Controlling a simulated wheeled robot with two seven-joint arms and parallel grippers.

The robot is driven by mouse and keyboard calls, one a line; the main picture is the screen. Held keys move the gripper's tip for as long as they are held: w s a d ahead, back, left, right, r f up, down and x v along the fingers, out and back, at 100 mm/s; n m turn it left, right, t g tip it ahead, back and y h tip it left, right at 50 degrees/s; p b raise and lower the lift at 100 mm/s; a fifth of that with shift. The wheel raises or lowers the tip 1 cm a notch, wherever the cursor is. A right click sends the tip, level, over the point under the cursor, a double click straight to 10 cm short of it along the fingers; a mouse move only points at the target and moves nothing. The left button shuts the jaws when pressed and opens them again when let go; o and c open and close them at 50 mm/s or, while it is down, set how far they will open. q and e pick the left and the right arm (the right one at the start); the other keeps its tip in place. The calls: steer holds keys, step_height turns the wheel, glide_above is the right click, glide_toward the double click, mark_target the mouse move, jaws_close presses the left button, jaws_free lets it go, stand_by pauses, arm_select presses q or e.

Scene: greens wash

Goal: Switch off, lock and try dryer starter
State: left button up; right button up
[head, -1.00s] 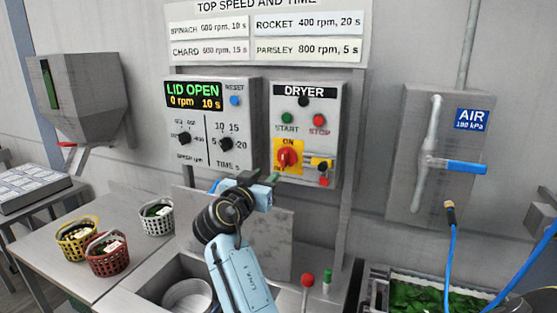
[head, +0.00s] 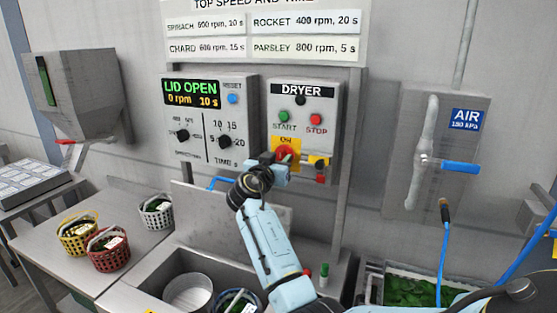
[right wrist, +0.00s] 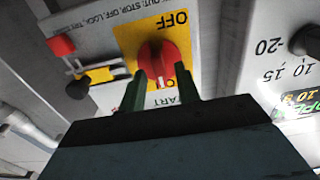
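The dryer starter box (head: 330,105), headed DRYER, hangs on the wall panel with a green START button (head: 284,116) and a red STOP button (head: 315,119). Its red rotary knob (right wrist: 158,62) sits on a yellow plate (right wrist: 123,36); its white mark faces the ON side. My right gripper (right wrist: 162,82) is at the knob, its green fingers on either side of the knob's near part; contact is not clear. In the head view the gripper (head: 268,162) partly covers the knob. Beside it are a yellow-and-black piece (head: 318,161) and a red piece (head: 320,178). My left gripper is out of view.
A lid and speed control box (head: 208,120) reading LID OPEN, 0 rpm, is left of the starter. An AIR valve with a blue handle (head: 461,167) is at right. A sink (head: 150,275) and several baskets, one red (head: 110,260), lie below.

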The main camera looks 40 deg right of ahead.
jaws_close()
steer(key=shift+n, duration=0.4)
steer(key=n, duration=0.2)
steer(key=shift+f+n, duration=0.1)
steer(key=shift+n, duration=0.3)
steer(key=n, duration=0.4)
steer(key=shift+w+a, duration=0.1)
steer(key=shift+w, duration=0.05)
steer(key=n+p, duration=0.5)
steer(key=n, duration=0.5)
steer(key=shift+f, duration=0.2)
steer(key=shift+n, duration=0.3)
